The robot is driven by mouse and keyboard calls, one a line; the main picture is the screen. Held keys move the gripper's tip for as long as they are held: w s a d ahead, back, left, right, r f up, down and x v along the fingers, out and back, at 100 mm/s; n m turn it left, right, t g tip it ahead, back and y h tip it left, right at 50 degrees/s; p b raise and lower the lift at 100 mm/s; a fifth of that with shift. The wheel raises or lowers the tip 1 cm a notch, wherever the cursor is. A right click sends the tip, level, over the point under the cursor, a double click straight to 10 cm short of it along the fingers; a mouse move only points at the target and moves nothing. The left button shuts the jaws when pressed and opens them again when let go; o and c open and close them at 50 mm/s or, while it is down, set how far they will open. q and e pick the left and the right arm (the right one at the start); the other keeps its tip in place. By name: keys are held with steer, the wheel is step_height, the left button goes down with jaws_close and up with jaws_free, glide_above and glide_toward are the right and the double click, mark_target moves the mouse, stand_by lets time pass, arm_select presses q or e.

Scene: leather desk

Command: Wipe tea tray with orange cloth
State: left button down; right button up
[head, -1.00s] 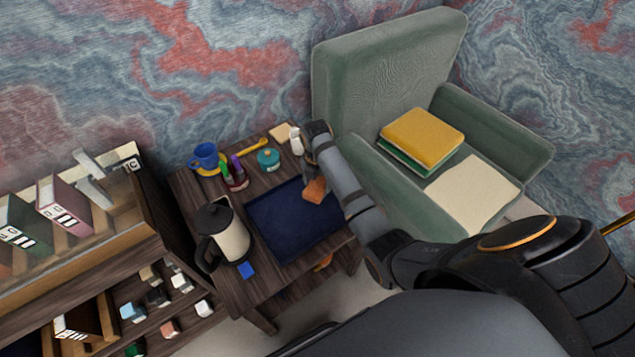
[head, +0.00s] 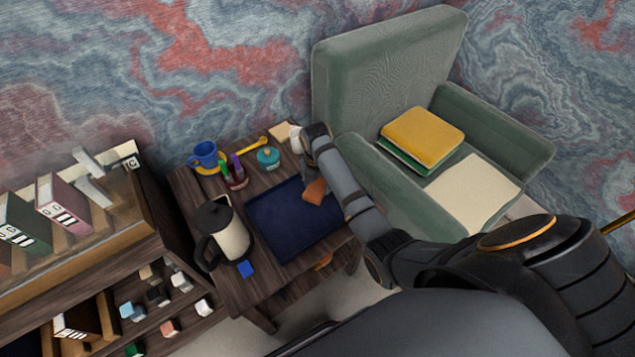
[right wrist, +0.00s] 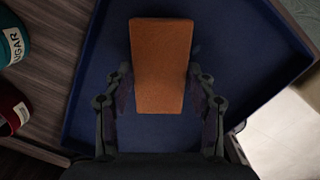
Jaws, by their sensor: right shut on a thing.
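The tea tray (head: 285,232) is a flat, dark blue rectangle on the small wooden table. It also fills much of the right wrist view (right wrist: 235,60). The orange cloth (head: 316,190) is a folded block over the right part of the tray. In the right wrist view the cloth (right wrist: 158,65) lies between the fingers of my right gripper (right wrist: 160,100), which is shut on it. In the head view my right gripper (head: 314,172) comes down from the right and partly hides the cloth. I cannot tell whether the cloth touches the tray. My left gripper is not in view.
A kettle (head: 231,235) stands left of the tray. A blue mug (head: 205,154), a dark red cup (head: 236,182), a teal sugar pot (head: 268,158) and a yellow spoon (head: 252,147) stand behind it. A green armchair (head: 350,75) is on the right, a shelf (head: 120,240) on the left.

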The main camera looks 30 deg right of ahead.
steer(key=shift+f, duration=0.3)
steer(key=shift+d, duration=0.1)
steer(key=shift+w+d+r+p, duration=0.1)
steer(key=shift+d+r+p, duration=0.1)
steer(key=shift+d+p, duration=0.45)
steer(key=shift+w+d, duration=0.15)
steer(key=shift+d, duration=0.9)
steer(key=shift+f+p, duration=0.1)
steer(key=shift+p, duration=0.6)
steer(key=shift+f, duration=0.1)
steer(key=shift+a+p, duration=0.3)
steer(key=shift+a, duration=0.2)
steer(key=shift+s+a+p, duration=0.2)
steer(key=shift+a+p, duration=0.2)
steer(key=shift+a, duration=0.25)
steer(key=shift+s+a+p, duration=0.2)
steer(key=shift+a+p, duration=0.2)
steer(key=shift+a, duration=0.2)
steer(key=shift+a+f, duration=0.15)
steer(key=shift+f, duration=0.1)
